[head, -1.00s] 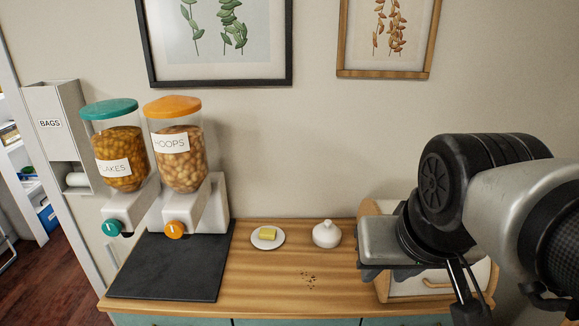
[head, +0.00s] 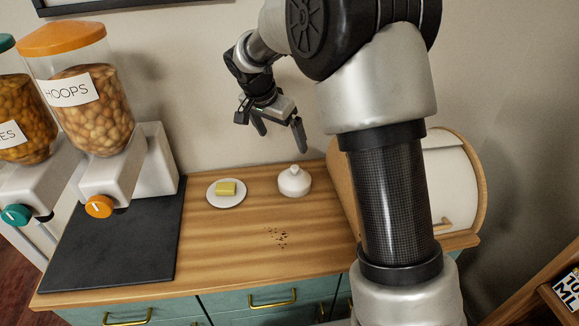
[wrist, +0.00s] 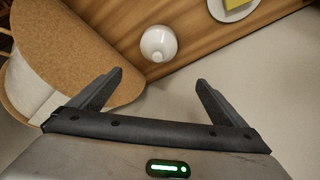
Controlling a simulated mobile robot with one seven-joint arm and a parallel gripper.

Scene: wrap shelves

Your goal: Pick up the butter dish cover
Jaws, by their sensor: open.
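The butter dish cover (head: 294,181) is a small white dome with a knob on top. It stands upright on the wooden counter, right of a white plate (head: 226,203) that holds a yellow block of butter (head: 226,188). In the wrist view the cover (wrist: 158,44) lies beyond the fingertips, near the top middle. My gripper (head: 280,134) is open and empty. It is in the air above and behind the cover, apart from it. It also shows in the wrist view (wrist: 158,78) with both fingers spread.
A bread bin (head: 462,190) stands close to the right of the cover. Cereal dispensers (head: 85,110) stand on a dark mat (head: 115,245) at the left. Crumbs (head: 278,237) lie on the counter in front. The wall is close behind, with a picture frame (head: 110,6) above.

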